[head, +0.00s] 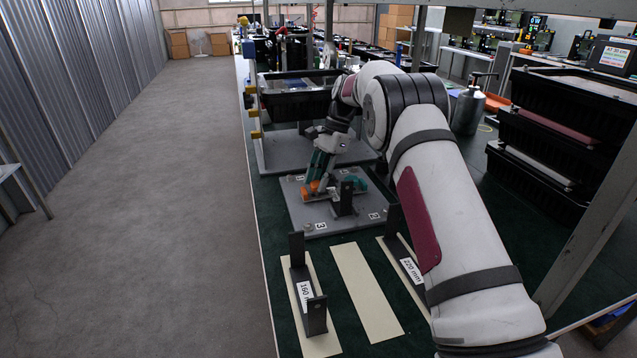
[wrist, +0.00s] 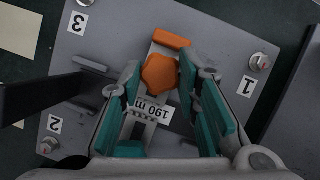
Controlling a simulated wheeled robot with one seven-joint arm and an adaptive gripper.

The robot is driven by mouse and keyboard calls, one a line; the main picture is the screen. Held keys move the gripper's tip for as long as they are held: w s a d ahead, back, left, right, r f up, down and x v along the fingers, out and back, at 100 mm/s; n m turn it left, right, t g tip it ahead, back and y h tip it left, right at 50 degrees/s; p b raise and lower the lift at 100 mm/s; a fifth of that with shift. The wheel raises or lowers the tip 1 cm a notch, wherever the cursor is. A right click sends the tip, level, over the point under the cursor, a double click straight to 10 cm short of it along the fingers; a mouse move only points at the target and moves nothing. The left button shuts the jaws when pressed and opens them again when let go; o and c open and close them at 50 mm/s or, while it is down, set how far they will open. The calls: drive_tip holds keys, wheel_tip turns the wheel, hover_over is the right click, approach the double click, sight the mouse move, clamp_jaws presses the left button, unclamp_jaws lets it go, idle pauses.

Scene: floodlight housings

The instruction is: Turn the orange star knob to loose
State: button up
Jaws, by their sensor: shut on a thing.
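The orange star knob (wrist: 160,74) sits between the tips of my gripper (wrist: 160,78) in the wrist view. The teal-padded fingers are closed on it from both sides. An orange block (wrist: 171,38) lies just beyond the knob. A label reading "190 m" (wrist: 150,109) is on the piece below the knob; its end is cut off. The grey plate (wrist: 100,25) under it all bears corner labels 1, 2 and 3. In the head view my gripper (head: 322,170) points down at the plate (head: 300,212), and orange (head: 314,188) shows at its tips.
Dark upright brackets stand on pale strips in front of the plate, labelled 160 (head: 304,296) and 220 mm (head: 411,270). A bare pale strip (head: 366,290) lies between them. Black crates (head: 540,160) are stacked at right. A black bin (head: 297,100) stands behind the plate.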

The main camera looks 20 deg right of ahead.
drive_tip(key=n, duration=0.1)
drive_tip(key=n+g+b, duration=0.1)
drive_tip(key=n, duration=0.1)
drive_tip(key=shift+w+a+f+n+h, duration=0.1)
drive_tip(key=shift+f+n+h, duration=0.05)
drive_tip(key=shift+n+h, duration=0.15)
drive_tip(key=shift+n+g+h+b, duration=0.4)
drive_tip(key=shift+n+g+b, duration=0.15)
drive_tip(key=shift+n, duration=1.05)
drive_tip(key=o, duration=1.2)
drive_tip(key=shift+c, duration=0.2)
drive_tip(key=shift+r, duration=0.2)
